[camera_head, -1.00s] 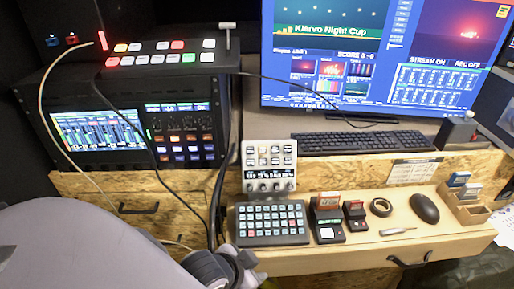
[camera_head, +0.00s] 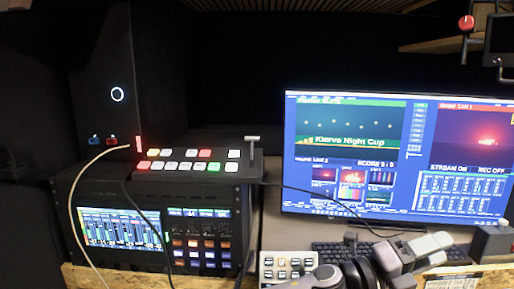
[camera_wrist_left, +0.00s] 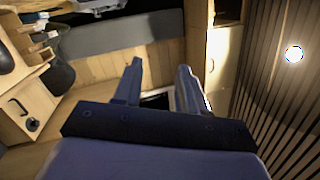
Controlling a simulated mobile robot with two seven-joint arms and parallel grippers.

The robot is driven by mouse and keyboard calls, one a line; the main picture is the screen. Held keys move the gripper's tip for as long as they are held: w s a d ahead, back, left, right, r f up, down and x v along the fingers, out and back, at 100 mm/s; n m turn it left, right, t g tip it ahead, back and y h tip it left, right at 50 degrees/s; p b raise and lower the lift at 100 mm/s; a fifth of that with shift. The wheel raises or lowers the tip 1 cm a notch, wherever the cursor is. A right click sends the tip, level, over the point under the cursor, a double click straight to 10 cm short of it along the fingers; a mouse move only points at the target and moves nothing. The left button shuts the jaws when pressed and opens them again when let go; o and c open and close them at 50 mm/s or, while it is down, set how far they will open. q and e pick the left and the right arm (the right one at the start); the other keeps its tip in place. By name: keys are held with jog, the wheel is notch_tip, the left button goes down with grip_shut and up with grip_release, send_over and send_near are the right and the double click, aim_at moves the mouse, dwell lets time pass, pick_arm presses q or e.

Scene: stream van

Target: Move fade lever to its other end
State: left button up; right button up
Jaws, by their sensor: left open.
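The fade lever (camera_head: 253,146) is a short stem with a pale crossbar on top. It stands upright at the right end of the dark switcher panel (camera_head: 190,178), which has rows of lit white, red and green buttons. My left gripper (camera_head: 440,248) is in front of the keyboard and monitor, well to the right of the lever and lower in the picture. In the left wrist view its two fingers (camera_wrist_left: 160,76) are apart with nothing between them. The lever does not show in that view. My right gripper is in neither current view.
A monitor (camera_head: 395,150) stands right of the switcher. Thin cables (camera_head: 75,195) loop over the switcher's left part. A rack unit (camera_head: 150,238) with a screen sits below it. A keypad device (camera_head: 286,264) is near my arm. The air above the switcher is clear.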

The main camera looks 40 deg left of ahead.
pick_arm(q)
notch_tip(320, 180, up, 3)
jog(key=w+m+g+h, duration=0.25)
jog(key=m+g, duration=0.35)
jog(key=m, duration=0.4)
notch_tip(320, 180, up, 17)
jog(key=m+g+y, duration=0.5)
jog(key=m+y, duration=0.2)
jog(key=y, duration=0.8)
send_over(257, 139)
jog(key=s+a, duration=0.2)
jog(key=x, duration=0.7)
jog(key=shift+s+d+f, duration=0.1)
jog(key=shift+s+d, duration=0.05)
jog(key=shift+d, duration=0.1)
